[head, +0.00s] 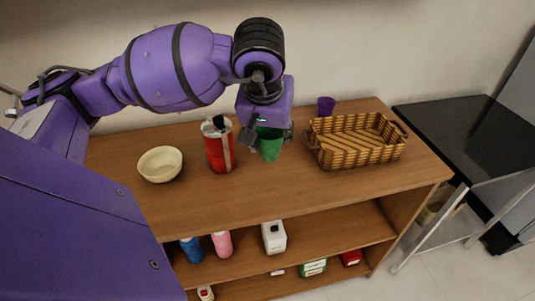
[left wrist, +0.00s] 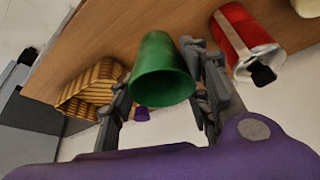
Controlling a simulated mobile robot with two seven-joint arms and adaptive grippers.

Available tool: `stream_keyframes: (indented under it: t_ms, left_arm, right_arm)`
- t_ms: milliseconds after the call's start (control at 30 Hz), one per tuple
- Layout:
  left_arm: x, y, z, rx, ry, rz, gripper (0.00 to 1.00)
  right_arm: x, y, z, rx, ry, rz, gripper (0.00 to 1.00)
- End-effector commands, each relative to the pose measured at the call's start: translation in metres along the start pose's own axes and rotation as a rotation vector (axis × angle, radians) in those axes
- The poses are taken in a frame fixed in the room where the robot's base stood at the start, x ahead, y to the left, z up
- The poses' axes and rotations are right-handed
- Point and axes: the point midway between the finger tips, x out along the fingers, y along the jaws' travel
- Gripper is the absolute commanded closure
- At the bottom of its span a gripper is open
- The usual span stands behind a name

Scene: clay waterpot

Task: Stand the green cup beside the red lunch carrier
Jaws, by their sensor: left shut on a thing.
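The green cup (head: 270,145) is upright at the top of the wooden shelf unit, between the red lunch carrier and the basket. My left gripper (head: 266,137) reaches down from above and is shut on the cup. In the left wrist view the green cup (left wrist: 162,72) sits between the two fingers of my left gripper (left wrist: 165,90). I cannot tell whether its base touches the top. The red lunch carrier (head: 218,148) stands upright just left of the cup, with a gap. It also shows in the left wrist view (left wrist: 240,35). My right gripper is not in view.
A cream bowl (head: 160,164) stands left of the carrier. A woven basket (head: 355,157) stands right of the cup, with a purple cup (head: 326,105) behind it. The wooden top (head: 245,196) is clear in front. Bottles stand on the shelf below.

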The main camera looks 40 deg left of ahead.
Motion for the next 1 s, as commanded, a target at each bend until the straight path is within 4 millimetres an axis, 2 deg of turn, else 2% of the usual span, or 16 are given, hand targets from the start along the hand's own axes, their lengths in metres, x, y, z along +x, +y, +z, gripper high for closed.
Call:
stream_keyframes:
  t_ms: [100, 333, 500, 600, 867, 1000]
  left_arm:
    - [0.019, -0.005, -0.018, -0.004, -0.002, -0.003, 0.81]
    - [0.065, -0.015, -0.060, -0.005, -0.002, -0.001, 0.81]
    - [0.106, -0.019, -0.069, -0.002, -0.003, -0.001, 0.81]
    - [0.121, -0.021, -0.074, 0.000, -0.001, -0.001, 0.81]
    - [0.141, -0.024, -0.078, 0.001, -0.002, -0.002, 0.81]
    - [0.160, -0.023, -0.069, 0.002, -0.002, -0.001, 0.81]
  right_arm:
    - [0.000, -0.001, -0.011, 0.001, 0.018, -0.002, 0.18]
    - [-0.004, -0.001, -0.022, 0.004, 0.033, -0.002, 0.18]
    - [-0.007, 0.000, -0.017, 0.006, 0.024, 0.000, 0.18]
    - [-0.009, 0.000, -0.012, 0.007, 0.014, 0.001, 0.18]
    - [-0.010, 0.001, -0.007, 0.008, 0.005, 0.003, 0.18]
    - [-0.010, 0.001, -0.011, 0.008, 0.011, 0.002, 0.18]
